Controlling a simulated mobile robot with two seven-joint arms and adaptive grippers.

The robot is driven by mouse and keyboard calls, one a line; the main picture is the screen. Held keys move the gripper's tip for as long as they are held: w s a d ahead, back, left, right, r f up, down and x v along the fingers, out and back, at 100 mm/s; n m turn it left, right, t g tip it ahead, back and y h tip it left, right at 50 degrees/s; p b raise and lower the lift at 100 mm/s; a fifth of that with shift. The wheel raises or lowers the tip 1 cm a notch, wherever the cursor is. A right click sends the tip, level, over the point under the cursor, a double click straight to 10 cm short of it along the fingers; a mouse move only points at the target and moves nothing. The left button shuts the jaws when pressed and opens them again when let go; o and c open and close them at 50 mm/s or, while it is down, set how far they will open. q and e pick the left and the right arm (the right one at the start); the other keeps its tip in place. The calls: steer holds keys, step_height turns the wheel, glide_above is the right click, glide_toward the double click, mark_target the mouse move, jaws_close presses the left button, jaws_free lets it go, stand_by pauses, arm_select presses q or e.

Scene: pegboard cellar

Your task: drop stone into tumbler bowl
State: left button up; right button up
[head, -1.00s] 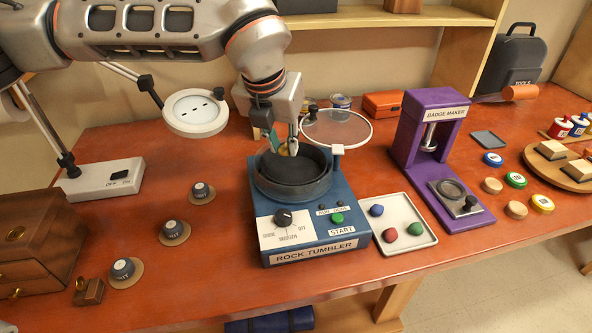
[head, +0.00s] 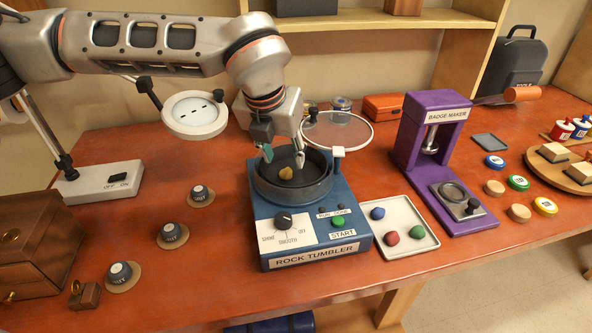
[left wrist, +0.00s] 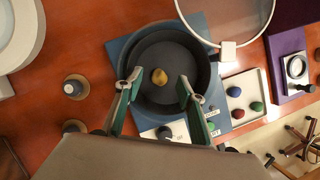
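The yellow-brown stone (head: 286,173) lies inside the dark tumbler bowl (head: 302,194) on the blue rock tumbler (head: 318,252). In the left wrist view the stone (left wrist: 159,76) shows against the bowl's dark floor, inside the bowl's rim (left wrist: 197,43). My left gripper (head: 285,158) is over the bowl with its fingers apart and nothing between them. The left wrist view shows its open fingers (left wrist: 158,88) on either side of the stone, not touching it. My right gripper is not in view.
The round clear lid (head: 337,129) stands raised behind the bowl. A white tray (head: 408,249) with red, blue and green stones is to the right, beside the purple badge maker (head: 401,150). A magnifier lamp (head: 194,115) and several small knobs on round bases are to the left.

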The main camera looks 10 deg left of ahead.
arm_select(q)
steer(key=v, duration=1.2)
steer(key=shift+s+f, duration=0.1)
steer(key=shift+s, duration=0.05)
